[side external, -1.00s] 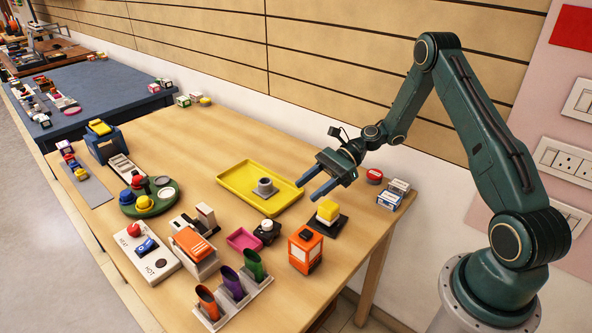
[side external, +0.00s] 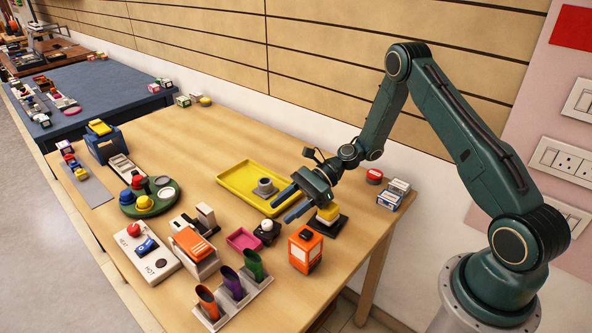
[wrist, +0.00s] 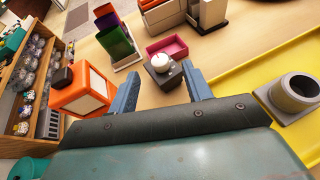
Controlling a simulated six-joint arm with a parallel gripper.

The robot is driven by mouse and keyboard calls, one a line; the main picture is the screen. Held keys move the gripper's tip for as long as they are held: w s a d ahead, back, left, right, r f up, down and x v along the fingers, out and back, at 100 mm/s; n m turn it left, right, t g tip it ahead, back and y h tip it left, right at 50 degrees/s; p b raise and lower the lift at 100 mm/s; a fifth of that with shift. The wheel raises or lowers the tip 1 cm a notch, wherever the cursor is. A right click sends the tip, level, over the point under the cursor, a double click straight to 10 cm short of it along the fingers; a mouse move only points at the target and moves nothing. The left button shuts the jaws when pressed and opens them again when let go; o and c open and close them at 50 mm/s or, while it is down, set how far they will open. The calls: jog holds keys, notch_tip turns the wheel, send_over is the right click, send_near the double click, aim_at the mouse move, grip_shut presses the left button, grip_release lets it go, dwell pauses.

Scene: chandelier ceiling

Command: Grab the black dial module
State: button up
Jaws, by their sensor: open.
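The black dial module (side external: 267,235), a small black block with a round white knob on top, sits on the wooden table between the pink tray and the orange box. In the wrist view the module (wrist: 169,80) appears between the two blue fingers, beyond their tips. My gripper (side external: 281,209) is open and empty. It is above the table, up and to the right of the module in the side view, with its fingers pointing toward it. In the wrist view my gripper (wrist: 163,77) has one finger on each side of the module, with no visible contact.
A yellow tray (side external: 228,180) holding a grey ring (side external: 264,187) lies behind the module. A pink tray (side external: 243,239) is close on its left. An orange box (side external: 304,249) stands to its right, and a yellow block (side external: 328,212) on a dark base is under my wrist.

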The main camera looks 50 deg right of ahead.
aim_at(269, 222)
jog(key=shift+x, duration=2.05)
grip_shut()
